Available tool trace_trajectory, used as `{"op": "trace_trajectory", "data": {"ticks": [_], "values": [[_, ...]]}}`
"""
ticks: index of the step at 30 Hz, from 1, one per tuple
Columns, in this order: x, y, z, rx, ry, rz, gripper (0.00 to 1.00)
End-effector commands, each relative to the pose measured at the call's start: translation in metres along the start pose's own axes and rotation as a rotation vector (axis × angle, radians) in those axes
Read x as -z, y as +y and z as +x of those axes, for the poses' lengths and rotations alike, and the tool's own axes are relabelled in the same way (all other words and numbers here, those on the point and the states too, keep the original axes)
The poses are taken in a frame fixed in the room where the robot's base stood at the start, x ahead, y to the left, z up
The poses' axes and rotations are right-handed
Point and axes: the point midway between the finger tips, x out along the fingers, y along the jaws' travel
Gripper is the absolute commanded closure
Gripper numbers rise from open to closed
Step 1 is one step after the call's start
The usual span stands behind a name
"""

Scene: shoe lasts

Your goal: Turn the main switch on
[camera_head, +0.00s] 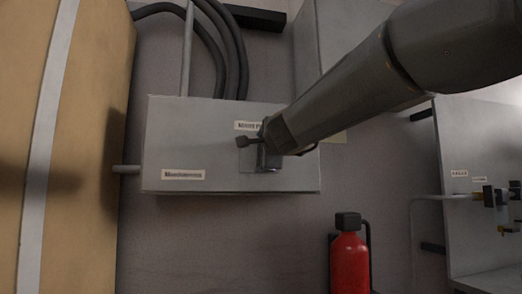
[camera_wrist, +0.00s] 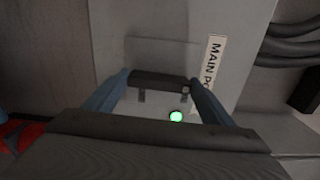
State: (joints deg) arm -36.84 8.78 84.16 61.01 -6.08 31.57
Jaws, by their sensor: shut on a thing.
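The main switch is on a light grey box (camera_head: 215,140) in the head view. Its dark handle bar (camera_wrist: 158,80) lies between the two bluish fingers of my gripper (camera_wrist: 156,86) in the wrist view, and they are shut on it. In the head view my gripper (camera_head: 266,146) reaches in from the upper right to the box front and partly hides the switch. A label (camera_wrist: 214,64) reading "MAIN PO…" is beside the handle, its end cut off. A green light (camera_wrist: 176,116) glows just below the handle.
A red fire extinguisher (camera_head: 349,262) hangs below right of the box. Dark cables (camera_head: 232,50) run above it. A tan panel (camera_head: 85,120) stands at the left. Another grey cabinet (camera_head: 470,150) with small dark fittings is at the right. The wall below the box is clear.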

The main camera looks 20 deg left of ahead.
Motion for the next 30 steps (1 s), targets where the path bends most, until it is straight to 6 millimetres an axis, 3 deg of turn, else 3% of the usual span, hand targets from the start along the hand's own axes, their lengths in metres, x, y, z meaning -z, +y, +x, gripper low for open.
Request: {"op": "trace_trajectory", "data": {"ticks": [20, 21, 23, 24, 30], "values": [[-0.0016, 0.0011, 0.0001, -0.002, -0.003, -0.06, 0.45], [-0.0015, 0.0011, 0.0001, -0.002, -0.003, -0.06, 0.18], [-0.0012, 0.001, 0.0001, -0.001, -0.002, -0.06, 0.08], [-0.0008, 0.0009, 0.0001, -0.001, -0.002, -0.06, 0.04], [0.0007, 0.0006, 0.0, -0.001, 0.0, -0.058, 0.04]]}}
